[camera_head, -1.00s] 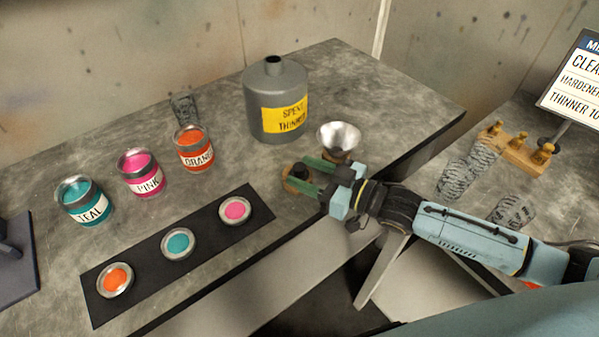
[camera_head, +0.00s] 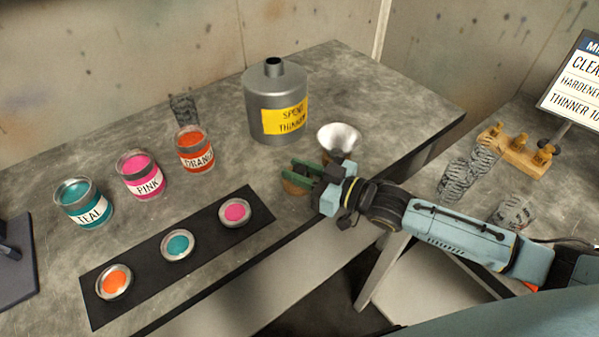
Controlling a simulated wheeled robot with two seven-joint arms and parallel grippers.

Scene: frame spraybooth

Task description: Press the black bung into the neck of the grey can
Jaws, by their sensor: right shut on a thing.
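The grey can (camera_head: 262,103) with a yellow "SPENT THINNER" label stands upright at the back of the table. Its open neck (camera_head: 273,64) shows a dark hole at the top. My right gripper (camera_head: 304,170) is to the front and right of the can, well below its neck. Its green fingers are shut on the black bung, which is mostly hidden between them. A round brown holder (camera_head: 293,188) sits just beneath the fingers; I cannot tell if the bung is clear of it. My left gripper is not in view.
Teal (camera_head: 84,206), pink (camera_head: 142,178) and orange (camera_head: 195,152) paint tins stand at left. A black mat (camera_head: 207,230) carries three lids. The tabletop between mat and can is clear.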

